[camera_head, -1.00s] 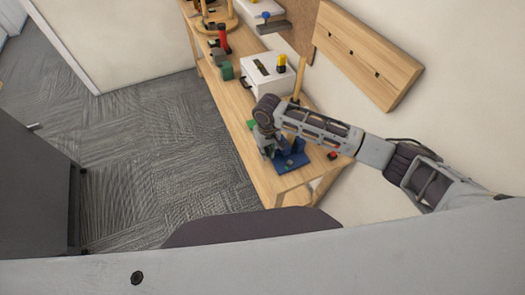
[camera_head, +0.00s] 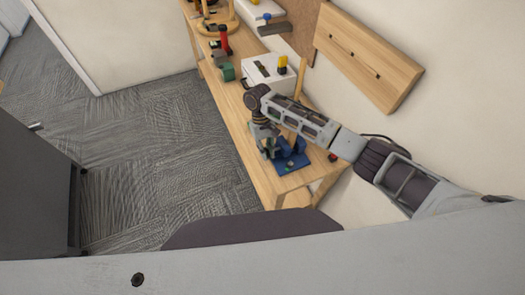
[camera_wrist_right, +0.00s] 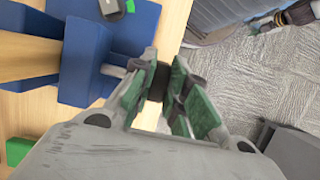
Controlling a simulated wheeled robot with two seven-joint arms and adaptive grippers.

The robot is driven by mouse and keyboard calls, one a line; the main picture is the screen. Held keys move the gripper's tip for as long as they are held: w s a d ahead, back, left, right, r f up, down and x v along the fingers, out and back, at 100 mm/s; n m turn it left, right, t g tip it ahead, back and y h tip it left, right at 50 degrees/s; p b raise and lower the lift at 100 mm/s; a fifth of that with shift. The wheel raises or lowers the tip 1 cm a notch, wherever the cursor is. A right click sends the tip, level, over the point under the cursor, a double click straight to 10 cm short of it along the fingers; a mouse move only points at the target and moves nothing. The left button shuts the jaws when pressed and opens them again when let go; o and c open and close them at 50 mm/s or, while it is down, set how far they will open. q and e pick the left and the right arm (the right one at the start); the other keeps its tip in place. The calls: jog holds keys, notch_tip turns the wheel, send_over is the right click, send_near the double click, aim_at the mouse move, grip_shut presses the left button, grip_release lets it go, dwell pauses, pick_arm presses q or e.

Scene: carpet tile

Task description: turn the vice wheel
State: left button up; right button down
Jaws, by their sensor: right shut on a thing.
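The blue vice (camera_head: 293,160) stands at the near end of the wooden bench, with a wooden bar (camera_head: 299,97) upright in it. In the right wrist view the vice (camera_wrist_right: 107,55) fills the upper left, and the wooden bar (camera_wrist_right: 28,58) runs to the left edge. My right gripper (camera_head: 268,147) is at the vice's left side. In the wrist view its green-padded fingers (camera_wrist_right: 163,88) are shut on the dark vice wheel (camera_wrist_right: 159,79), at the end of a short grey shaft. The fingers hide part of the wheel. My left gripper is not in view.
The bench (camera_head: 240,117) runs away to the back left along the wall. A white box (camera_head: 268,75) with a yellow item (camera_head: 283,64), a green block (camera_head: 226,71) and a red item (camera_head: 224,40) stand farther back. A wooden board (camera_head: 365,55) hangs on the wall.

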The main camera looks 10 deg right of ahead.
jog(key=shift+w+a+g+h, duration=0.15)
jog(key=shift+g+h, duration=0.15)
jog(key=shift+g, duration=0.5)
jog(key=c, duration=1.4)
grip_release()
jog(key=shift+v, duration=6.1)
